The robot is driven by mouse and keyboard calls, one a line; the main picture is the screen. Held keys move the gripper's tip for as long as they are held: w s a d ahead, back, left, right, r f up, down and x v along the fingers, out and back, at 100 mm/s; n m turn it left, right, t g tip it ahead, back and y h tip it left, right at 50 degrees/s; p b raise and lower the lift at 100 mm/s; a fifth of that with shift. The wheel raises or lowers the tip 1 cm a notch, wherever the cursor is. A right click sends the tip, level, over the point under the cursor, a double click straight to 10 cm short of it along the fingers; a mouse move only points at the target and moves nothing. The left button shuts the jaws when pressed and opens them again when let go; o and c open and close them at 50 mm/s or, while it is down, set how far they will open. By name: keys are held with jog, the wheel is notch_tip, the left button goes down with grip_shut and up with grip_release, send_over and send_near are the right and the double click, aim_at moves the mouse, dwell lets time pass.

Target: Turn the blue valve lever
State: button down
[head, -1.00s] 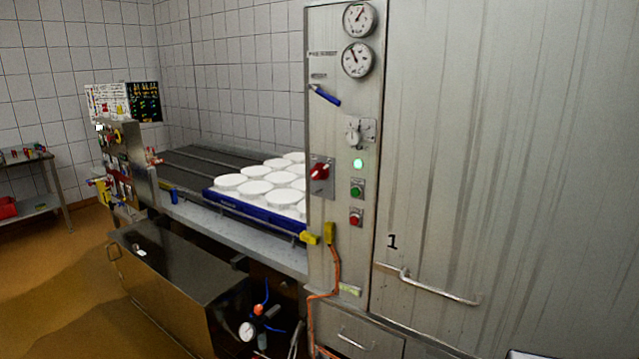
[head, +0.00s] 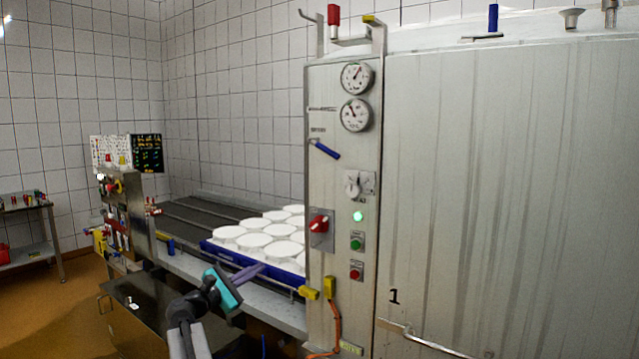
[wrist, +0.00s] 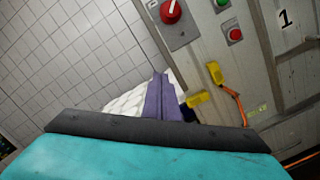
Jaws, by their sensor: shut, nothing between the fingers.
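The blue valve lever (head: 325,149) is on the steel front panel, below the two gauges, slanting down to the right. My gripper (head: 262,267) is in the head view, lower left of the lever and well apart from it, in front of the blue tray. Its purple fingers are shut together with nothing between them. In the wrist view the shut fingers (wrist: 163,97) point toward the tray and panel. The lever is not in the wrist view.
The panel also carries a red rotary switch (head: 318,224), a green button (head: 356,240) and a red button (head: 355,270). A blue tray (head: 222,252) of white moulds stands on the conveyor. A yellow connector (head: 329,287) sticks out below. Space before the panel looks clear.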

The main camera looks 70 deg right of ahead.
aim_at(327, 148)
jog(key=s+d+r+g+h, duration=0.1)
jog(key=s+r+g, duration=0.1)
jog(key=r, duration=0.5)
jog(key=s+d+r+g+h, duration=0.1)
jog(key=s+r+g, duration=0.1)
jog(key=s+r, duration=0.3)
jog(key=s+d+r+g, duration=0.1)
jog(key=s+r+g, duration=0.1)
jog(key=r, duration=0.9)
jog(key=shift+s+d+r+h, duration=0.3)
jog(key=shift+s+h, duration=0.1)
jog(key=shift+s, duration=0.35)
jog(key=a+r+p+x, duration=0.1)
jog(key=p+x, duration=0.3)
jog(key=x, duration=0.8)
jog(key=shift+s+r+p, duration=0.4)
jog(key=shift+s+r, duration=0.05)
jog(key=shift+r, duration=0.15)
